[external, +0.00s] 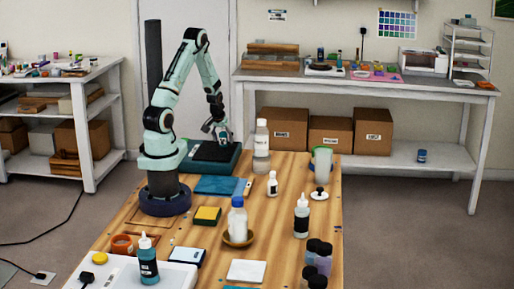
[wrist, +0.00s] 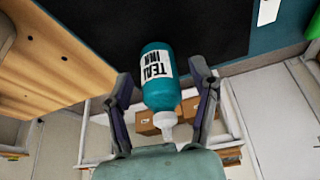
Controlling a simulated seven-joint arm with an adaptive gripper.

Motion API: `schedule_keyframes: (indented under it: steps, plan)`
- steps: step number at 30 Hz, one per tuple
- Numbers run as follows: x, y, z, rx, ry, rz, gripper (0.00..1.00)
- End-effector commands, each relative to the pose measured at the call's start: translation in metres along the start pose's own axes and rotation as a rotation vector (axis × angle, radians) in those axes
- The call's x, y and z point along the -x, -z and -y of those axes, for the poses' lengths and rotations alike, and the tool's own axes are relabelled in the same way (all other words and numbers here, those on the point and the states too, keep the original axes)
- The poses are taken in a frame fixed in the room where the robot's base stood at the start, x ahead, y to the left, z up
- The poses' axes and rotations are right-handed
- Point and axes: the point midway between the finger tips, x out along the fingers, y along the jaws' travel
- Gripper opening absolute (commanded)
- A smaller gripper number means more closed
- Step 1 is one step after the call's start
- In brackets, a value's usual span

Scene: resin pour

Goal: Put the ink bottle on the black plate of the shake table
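The ink bottle (wrist: 160,85) is teal with a white "TEAL INK" label and a pale nozzle. In the wrist view it is between my gripper's fingers (wrist: 163,92), with a visible gap on each side. My gripper (external: 218,128) is open, over the shake table in the external view. The bottle (external: 223,139) shows small there, at the right part of the black plate (external: 206,152). The plate (wrist: 110,30) also fills the upper wrist view, behind the bottle's base. The bottle looks upright on the plate, but its base contact is hard to see.
A tall clear bottle (external: 261,150) stands just right of the teal shake table (external: 217,171). A small white bottle (external: 272,185) and a blue mat (external: 221,186) are in front. Another teal bottle (external: 148,262) stands on the white tray (external: 178,276) at the near left.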

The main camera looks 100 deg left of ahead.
Motion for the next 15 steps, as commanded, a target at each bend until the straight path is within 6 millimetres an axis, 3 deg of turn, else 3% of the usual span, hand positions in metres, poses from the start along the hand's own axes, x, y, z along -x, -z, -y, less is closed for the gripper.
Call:
schedule_keyframes:
  steps: [7,15]
  plan:
    - [0.019,0.003,0.0,-0.001,-0.001,-0.004,0.59]
    - [0.081,0.003,-0.001,-0.001,-0.002,-0.007,0.59]
